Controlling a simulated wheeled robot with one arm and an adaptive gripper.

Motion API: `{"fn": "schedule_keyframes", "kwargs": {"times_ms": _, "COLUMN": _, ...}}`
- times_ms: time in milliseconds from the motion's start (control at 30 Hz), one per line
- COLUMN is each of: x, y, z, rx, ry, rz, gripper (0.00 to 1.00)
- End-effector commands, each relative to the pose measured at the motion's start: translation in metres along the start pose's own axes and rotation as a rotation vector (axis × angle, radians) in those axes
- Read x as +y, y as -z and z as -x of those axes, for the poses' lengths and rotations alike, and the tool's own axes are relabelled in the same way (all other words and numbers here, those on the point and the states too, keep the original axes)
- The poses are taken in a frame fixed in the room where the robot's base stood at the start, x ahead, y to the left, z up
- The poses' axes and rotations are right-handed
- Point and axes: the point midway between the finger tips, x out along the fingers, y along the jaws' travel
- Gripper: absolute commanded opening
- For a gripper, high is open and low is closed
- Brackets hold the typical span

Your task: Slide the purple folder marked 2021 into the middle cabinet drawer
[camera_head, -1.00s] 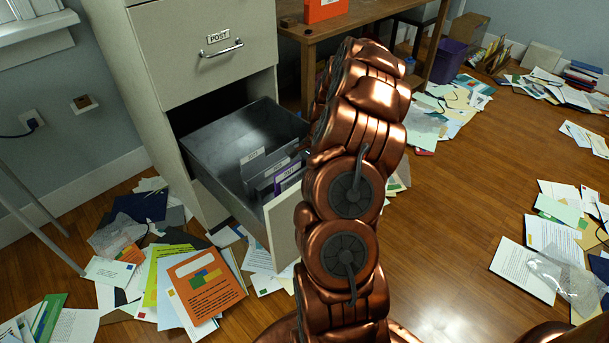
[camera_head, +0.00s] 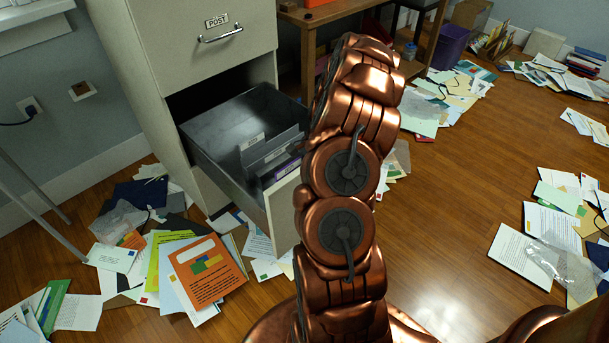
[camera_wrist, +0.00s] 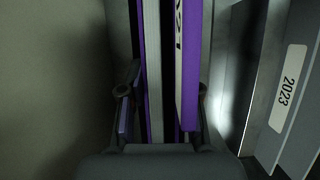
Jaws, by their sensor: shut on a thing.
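The purple folder (camera_head: 287,168) stands in the open metal drawer (camera_head: 215,122) of the cabinet, near the drawer's front, beside grey labelled folders or dividers (camera_head: 270,150). In the wrist view the purple folder (camera_wrist: 190,75) stands upright, its white label partly showing 2021. My gripper (camera_wrist: 160,105) is shut on the folder, with one finger on each side. A grey divider marked 2023 (camera_wrist: 285,90) is to the right, apart from the fingers. In the head view my copper arm hides the gripper and part of the drawer's front.
A shut drawer marked POST (camera_head: 205,55) is directly above the open one. Papers and an orange folder (camera_head: 207,268) litter the floor around the cabinet. A wooden desk (camera_head: 335,12) stands behind my arm.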

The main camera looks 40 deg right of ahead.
Motion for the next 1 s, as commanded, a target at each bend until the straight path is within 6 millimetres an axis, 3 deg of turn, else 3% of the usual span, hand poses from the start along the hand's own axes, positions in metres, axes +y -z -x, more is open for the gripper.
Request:
{"fn": "schedule_keyframes", "kwargs": {"times_ms": 33, "x": 0.0, "y": 0.0, "z": 0.0, "rx": 0.0, "ry": 0.0, "rz": 0.0, "gripper": 0.0}}
{"fn": "schedule_keyframes", "kwargs": {"times_ms": 67, "x": 0.0, "y": 0.0, "z": 0.0, "rx": 0.0, "ry": 0.0, "rz": 0.0, "gripper": 0.33}}
{"fn": "schedule_keyframes", "kwargs": {"times_ms": 333, "x": 0.0, "y": 0.0, "z": 0.0, "rx": 0.0, "ry": 0.0, "rz": 0.0, "gripper": 0.61}}
{"fn": "schedule_keyframes", "kwargs": {"times_ms": 733, "x": 0.0, "y": 0.0, "z": 0.005, "rx": 0.001, "ry": 0.001, "rz": 0.0, "gripper": 0.62}}
{"fn": "schedule_keyframes", "kwargs": {"times_ms": 1000, "x": -0.001, "y": 0.001, "z": 0.048, "rx": 0.004, "ry": 0.003, "rz": -0.001, "gripper": 0.62}}
